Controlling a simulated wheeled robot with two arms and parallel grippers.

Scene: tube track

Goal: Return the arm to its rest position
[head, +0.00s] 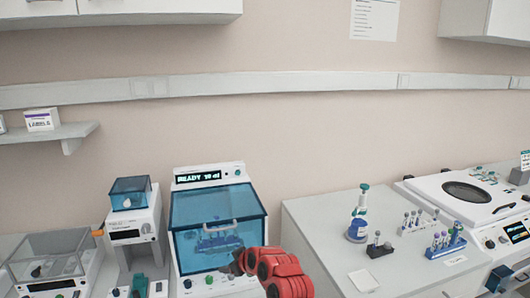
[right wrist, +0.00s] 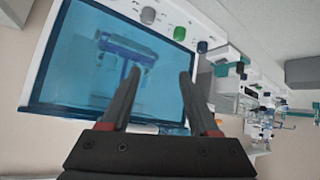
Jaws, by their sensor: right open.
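My right gripper (head: 236,262) is in the lower middle of the head view, its red wrist in front of a white machine with a blue see-through door (head: 218,210). In the right wrist view the two dark fingers (right wrist: 157,95) stand apart with nothing between them. The blue door (right wrist: 70,70) fills the area behind the fingers, and a blue tube rack (right wrist: 128,52) shows through it. The door looks closed. I cannot tell whether the fingertips touch it. My left gripper is not in view.
A white bench (head: 325,225) at the right holds a blue-and-white bottle (head: 358,222), small tube racks (head: 447,243) and a white pad (head: 363,281). A centrifuge-like machine (head: 470,199) stands far right. Other devices (head: 136,230) stand left.

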